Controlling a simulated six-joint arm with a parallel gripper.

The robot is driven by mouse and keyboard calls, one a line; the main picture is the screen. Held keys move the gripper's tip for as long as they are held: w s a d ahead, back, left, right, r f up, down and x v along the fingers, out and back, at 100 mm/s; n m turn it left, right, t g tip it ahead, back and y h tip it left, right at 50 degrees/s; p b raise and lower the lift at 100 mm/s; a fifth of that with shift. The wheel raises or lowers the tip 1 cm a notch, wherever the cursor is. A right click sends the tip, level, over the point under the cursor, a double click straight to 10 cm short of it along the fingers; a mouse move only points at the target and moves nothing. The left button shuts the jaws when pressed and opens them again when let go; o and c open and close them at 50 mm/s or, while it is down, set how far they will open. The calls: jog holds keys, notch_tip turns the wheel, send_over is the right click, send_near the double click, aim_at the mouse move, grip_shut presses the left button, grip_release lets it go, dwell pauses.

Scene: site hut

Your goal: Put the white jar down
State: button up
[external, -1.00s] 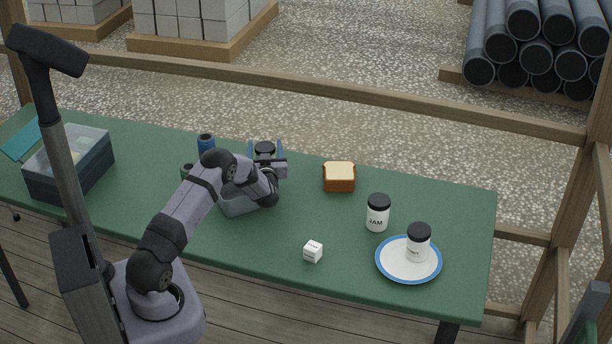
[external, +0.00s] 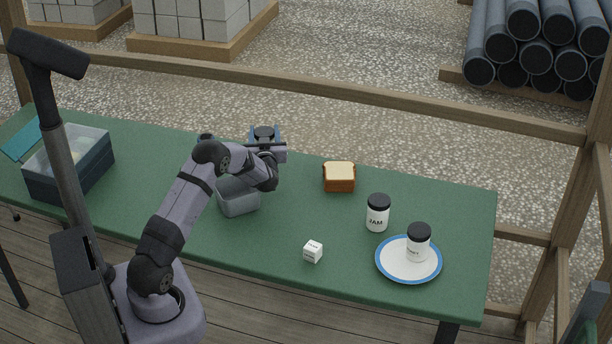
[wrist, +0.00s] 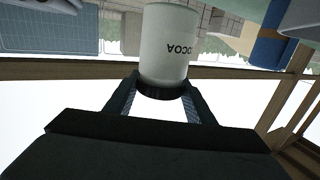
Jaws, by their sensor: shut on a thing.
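My gripper (external: 265,138) is shut on the white jar (wrist: 166,42), which has a black lid and the label COCOA. In the wrist view the picture is upside down, with the jar between my two fingers and its lid toward the bottom edge. The jar looks upright and raised near the far edge of the green table (external: 290,215).
A grey bin (external: 239,197) stands below my forearm. Bread (external: 339,178), a JAM jar (external: 377,215), a white cube (external: 313,252) and a blue-rimmed plate (external: 394,268) with another jar (external: 418,245) are to the right. A toolbox (external: 70,180) is left. Table around the bread is clear.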

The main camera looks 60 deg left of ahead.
jog(key=shift+r, duration=2.2)
jog(key=w+d+r+m+t+h+b, duration=0.15)
jog(key=w+d, duration=0.35)
jog(key=d, duration=0.5)
jog(key=w+d+r+m+t+h, duration=0.25)
jog(key=w+d, duration=0.35)
jog(key=d, duration=0.3)
jog(key=w+d+r+m+t+h+b, duration=0.1)
jog(key=w+d+r+t, duration=0.3)
jog(key=d, duration=0.6)
jog(key=d+m+t+h+b, duration=0.2)
jog(key=d+m+h, duration=0.3)
jog(key=d, duration=1.6)
jog(key=s+d+f+h, duration=0.1)
jog(key=d+f, duration=0.1)
jog(key=f, duration=0.5)
jog(key=s+d+f+m+h, duration=0.1)
jog(key=d+f, duration=0.1)
jog(key=f, duration=0.6)
jog(key=shift+h+p, duration=0.3)
jog(key=shift+p, duration=0.15)
